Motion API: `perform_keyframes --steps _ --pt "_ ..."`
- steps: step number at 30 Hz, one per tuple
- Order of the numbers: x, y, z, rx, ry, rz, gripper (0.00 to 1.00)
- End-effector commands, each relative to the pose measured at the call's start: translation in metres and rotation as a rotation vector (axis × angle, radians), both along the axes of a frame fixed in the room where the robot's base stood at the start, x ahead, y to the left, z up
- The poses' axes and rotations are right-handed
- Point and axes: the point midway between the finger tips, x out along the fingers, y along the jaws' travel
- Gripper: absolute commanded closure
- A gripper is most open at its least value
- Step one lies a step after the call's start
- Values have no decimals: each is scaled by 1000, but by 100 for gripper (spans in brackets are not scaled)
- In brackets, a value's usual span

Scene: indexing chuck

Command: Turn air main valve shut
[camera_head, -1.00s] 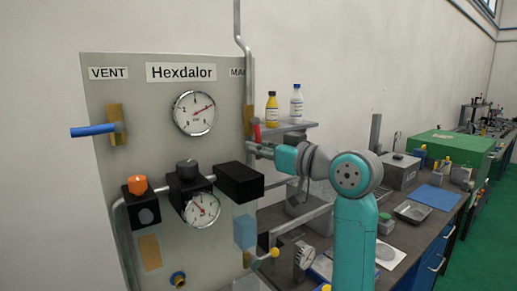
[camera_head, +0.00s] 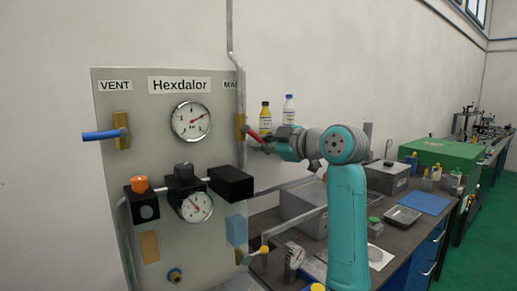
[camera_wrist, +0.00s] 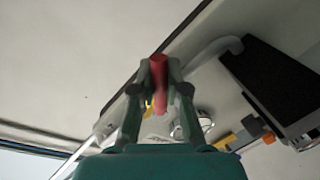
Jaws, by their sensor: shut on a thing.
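The main valve is a brass body (camera_head: 241,127) on the right edge of the grey panel, under the partly hidden "MA..." label. Its red lever (camera_head: 256,136) slants outward from the body, to the right and slightly down. My gripper (camera_head: 271,140) is at the lever's outer end. In the wrist view the red lever (camera_wrist: 159,71) sits between the two fingers of my gripper (camera_wrist: 160,88), which are shut on it. The fingertips are small and partly hidden in the head view.
A blue vent lever (camera_head: 100,135) sticks out at the panel's left. Gauges (camera_head: 191,122), an orange knob (camera_head: 139,183) and a black block (camera_head: 231,182) are on the panel. A yellow bottle (camera_head: 265,118) and a white bottle (camera_head: 288,110) stand behind my gripper.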

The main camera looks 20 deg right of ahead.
Motion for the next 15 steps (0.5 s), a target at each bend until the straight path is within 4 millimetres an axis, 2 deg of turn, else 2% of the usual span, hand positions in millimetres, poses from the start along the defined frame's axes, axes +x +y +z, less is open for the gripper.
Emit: perform_keyframes --steps 15 --pt "4 -13 24 -454 -147 1 100"
